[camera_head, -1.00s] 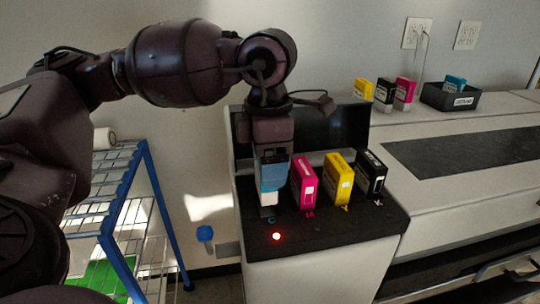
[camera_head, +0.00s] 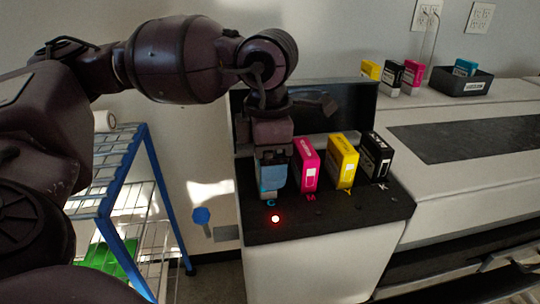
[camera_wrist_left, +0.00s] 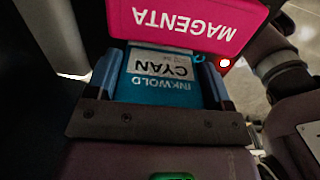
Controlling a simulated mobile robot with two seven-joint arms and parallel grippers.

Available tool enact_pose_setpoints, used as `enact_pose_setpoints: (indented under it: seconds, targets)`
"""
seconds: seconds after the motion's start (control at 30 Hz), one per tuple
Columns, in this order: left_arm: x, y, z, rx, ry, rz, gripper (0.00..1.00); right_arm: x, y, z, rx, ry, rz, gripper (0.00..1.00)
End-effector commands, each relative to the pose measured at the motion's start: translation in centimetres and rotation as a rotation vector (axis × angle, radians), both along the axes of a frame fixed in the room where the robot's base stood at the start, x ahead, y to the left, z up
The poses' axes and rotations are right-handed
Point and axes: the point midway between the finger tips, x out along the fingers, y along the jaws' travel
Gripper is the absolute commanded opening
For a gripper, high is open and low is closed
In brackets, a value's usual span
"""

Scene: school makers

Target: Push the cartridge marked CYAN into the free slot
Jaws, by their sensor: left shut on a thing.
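My left gripper (camera_head: 271,176), with blue fingers, is shut on the cyan cartridge (camera_head: 268,193) at the left end of the row on the black slot deck (camera_head: 290,228). In the wrist view the cartridge (camera_wrist_left: 165,75), labelled INKWOLD CYAN, sits between both fingers. Its lower end is at the slot marked C; the fingers hide most of it, so I cannot tell how deep it sits. A red light (camera_head: 275,219) glows in front of that slot. My right gripper is not in view.
Magenta (camera_head: 306,165), yellow (camera_head: 342,162) and black (camera_head: 375,158) cartridges stand upright to the right, the magenta one close beside my gripper. Spare cartridges and a black bin (camera_head: 461,83) are on the printer top. A blue-framed rack (camera_head: 160,210) stands left.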

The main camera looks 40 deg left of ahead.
Motion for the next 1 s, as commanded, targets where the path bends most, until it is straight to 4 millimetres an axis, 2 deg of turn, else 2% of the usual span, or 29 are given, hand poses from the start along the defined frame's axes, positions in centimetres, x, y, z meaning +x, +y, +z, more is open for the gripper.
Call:
enact_pose_setpoints:
  seconds: [0.33,0.37,0.5,0.8,1.0]
  targets:
    - [0.0,0.0,-0.1,0.000,-0.001,0.000,0.47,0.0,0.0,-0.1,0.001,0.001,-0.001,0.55]
    - [0.0,0.0,-0.1,0.000,-0.001,0.000,0.77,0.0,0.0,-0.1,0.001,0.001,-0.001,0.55]
    - [0.0,0.0,-0.1,0.000,-0.001,0.000,0.99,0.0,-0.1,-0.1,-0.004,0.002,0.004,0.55]
    - [0.0,0.0,0.2,-0.001,-0.002,0.000,1.00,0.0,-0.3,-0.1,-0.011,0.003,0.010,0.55]
    - [0.0,0.0,2.8,-0.002,-0.008,0.001,1.00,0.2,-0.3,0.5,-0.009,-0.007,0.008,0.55]
